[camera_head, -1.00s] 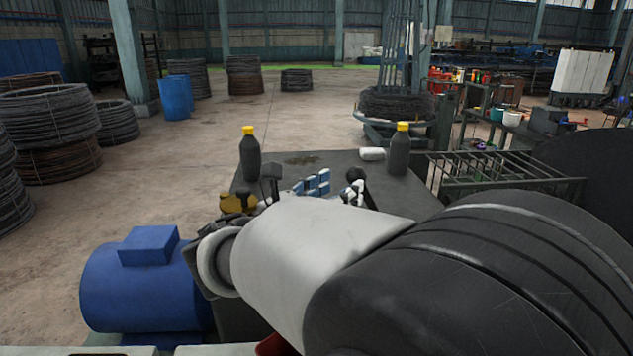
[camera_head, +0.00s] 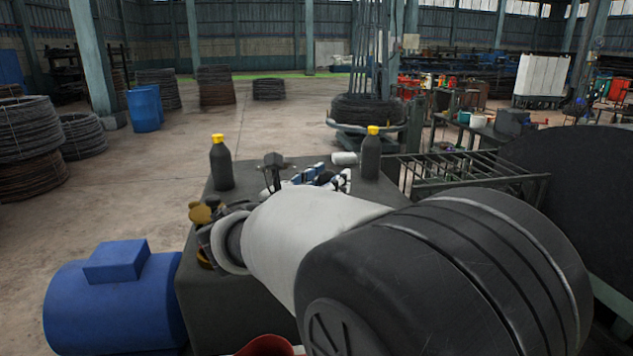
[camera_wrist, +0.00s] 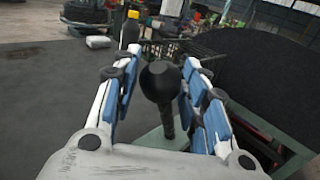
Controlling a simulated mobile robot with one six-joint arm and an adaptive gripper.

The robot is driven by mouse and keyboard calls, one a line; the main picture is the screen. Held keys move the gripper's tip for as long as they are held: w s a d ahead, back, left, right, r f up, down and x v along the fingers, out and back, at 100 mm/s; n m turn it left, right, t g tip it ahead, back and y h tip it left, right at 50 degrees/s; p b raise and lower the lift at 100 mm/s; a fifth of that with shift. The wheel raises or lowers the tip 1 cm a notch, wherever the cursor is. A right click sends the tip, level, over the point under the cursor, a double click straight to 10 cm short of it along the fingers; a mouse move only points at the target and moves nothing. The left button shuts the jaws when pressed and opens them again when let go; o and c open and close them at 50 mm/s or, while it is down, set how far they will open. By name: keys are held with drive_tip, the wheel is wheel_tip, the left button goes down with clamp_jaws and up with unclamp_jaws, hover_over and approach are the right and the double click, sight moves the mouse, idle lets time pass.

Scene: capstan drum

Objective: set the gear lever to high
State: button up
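A black lever with a round ball knob (camera_wrist: 160,82) stands upright in the wrist view; I take it to be the gear lever. My gripper (camera_wrist: 160,70) has its blue-padded fingers on either side of the knob, with gaps visible on both sides. In the head view my gripper (camera_head: 318,175) is at the top of the grey cabinet (camera_head: 228,290), largely behind my arm, with the dark knob partly showing between the fingers. No label for a high position is readable.
A second dark lever with a blocky head (camera_head: 273,160) stands just left of my gripper. Two dark bottles with yellow caps, one left (camera_head: 221,163) and one right (camera_head: 371,153), stand on the cabinet. A blue motor (camera_head: 115,300) is at lower left, a metal rack (camera_head: 465,170) at right.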

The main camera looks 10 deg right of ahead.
clamp_jaws()
drive_tip(key=shift+d+r, duration=0.1)
idle(0.4)
drive_tip(key=shift+d+r+m+p, duration=0.3)
drive_tip(key=shift+d+p, duration=0.15)
drive_tip(key=shift+p, duration=0.25)
drive_tip(key=d+m+g+y+p, duration=0.3)
drive_tip(key=d+p, duration=0.6)
drive_tip(key=d, duration=0.6)
drive_tip(key=shift+f+m+y, duration=0.45)
drive_tip(key=shift+m+y, duration=0.55)
drive_tip(key=shift+y, duration=0.8)
